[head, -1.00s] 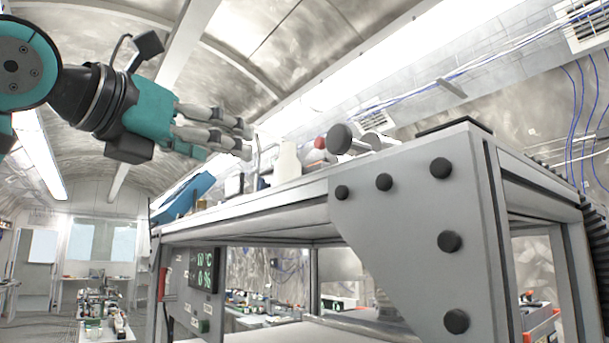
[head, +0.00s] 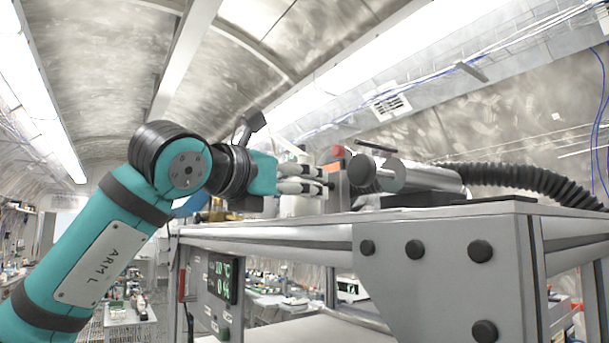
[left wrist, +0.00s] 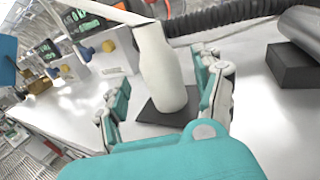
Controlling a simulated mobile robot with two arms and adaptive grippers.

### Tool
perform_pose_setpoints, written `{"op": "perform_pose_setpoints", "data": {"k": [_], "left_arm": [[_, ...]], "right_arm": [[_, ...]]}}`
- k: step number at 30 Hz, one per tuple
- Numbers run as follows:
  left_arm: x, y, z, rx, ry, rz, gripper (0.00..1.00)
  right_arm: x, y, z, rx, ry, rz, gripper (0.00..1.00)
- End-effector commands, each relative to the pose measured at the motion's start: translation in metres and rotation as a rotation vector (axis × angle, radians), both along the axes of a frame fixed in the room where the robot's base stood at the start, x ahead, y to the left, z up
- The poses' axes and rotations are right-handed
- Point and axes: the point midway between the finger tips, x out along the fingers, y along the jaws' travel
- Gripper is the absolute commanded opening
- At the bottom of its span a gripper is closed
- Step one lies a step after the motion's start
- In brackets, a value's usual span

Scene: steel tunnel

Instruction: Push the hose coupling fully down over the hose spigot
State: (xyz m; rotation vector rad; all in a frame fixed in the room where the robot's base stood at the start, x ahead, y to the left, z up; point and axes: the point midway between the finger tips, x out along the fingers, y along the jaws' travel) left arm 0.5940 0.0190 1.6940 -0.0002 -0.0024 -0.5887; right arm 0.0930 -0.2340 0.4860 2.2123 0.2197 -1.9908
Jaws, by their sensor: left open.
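A ribbed black hose (head: 520,178) lies along the bench top on the right; it also shows at the back of the left wrist view (left wrist: 225,18). A grey metal cylinder (head: 432,177) lies in front of it in the head view; I cannot tell whether they join. I cannot clearly make out the coupling or spigot. My left gripper (head: 322,180) is open above the bench. In the left wrist view its fingers (left wrist: 160,85) stand apart on either side of a pale bottle-shaped piece (left wrist: 163,75), upright on a dark square pad (left wrist: 150,117). My right gripper is not in view.
A dark block (left wrist: 292,66) stands to the right in the left wrist view. The bench's thick front edge (head: 300,232) runs below my left gripper.

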Motion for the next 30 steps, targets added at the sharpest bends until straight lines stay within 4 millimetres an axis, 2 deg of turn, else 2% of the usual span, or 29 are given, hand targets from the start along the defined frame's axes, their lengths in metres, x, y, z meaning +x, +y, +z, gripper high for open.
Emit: {"op": "perform_pose_setpoints", "data": {"k": [1, 4, 7, 13, 27, 30], "left_arm": [[0.007, -0.006, 0.006, 0.001, 0.005, -0.002, 0.68], [0.020, -0.014, 0.005, 0.000, 0.005, -0.001, 0.68], [0.027, -0.019, 0.002, -0.001, 0.003, -0.002, 0.68], [0.027, -0.019, 0.000, 0.000, 0.001, -0.001, 0.68], [0.027, -0.019, 0.000, -0.001, 0.003, -0.001, 0.07], [0.027, -0.019, 0.000, -0.001, 0.003, -0.001, 0.06]], "right_arm": [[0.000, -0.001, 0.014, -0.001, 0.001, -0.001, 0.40], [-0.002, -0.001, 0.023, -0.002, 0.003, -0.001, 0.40], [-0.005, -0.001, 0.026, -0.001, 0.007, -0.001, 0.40], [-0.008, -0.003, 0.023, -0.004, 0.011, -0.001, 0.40], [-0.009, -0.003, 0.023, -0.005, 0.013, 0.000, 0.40], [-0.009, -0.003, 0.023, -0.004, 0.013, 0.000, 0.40]]}}
